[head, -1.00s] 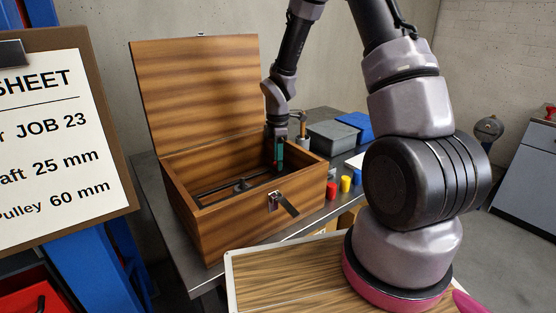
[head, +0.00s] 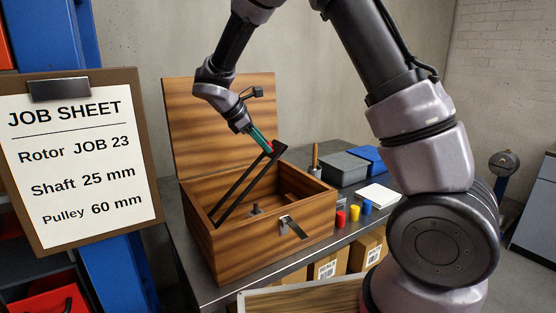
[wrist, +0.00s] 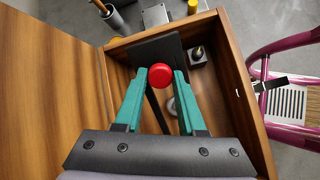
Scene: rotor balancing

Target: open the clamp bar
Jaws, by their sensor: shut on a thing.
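The clamp bar (head: 239,187) is a dark frame inside the open wooden box (head: 268,238). It is tilted up steeply, with its low end at the left inside the box and its raised end above the rim. My gripper (head: 268,149) has green fingers and is at the raised end. In the wrist view my gripper (wrist: 159,76) is shut on the bar's red knob (wrist: 158,73), with a dark plate (wrist: 155,47) of the bar just beyond it. A grey spindle-like part (head: 255,209) stands on the box floor, partly hidden in the wrist view.
The box lid (head: 222,120) stands open behind. A latch (head: 291,226) hangs on the box front. A job sheet (head: 80,160) is at left.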

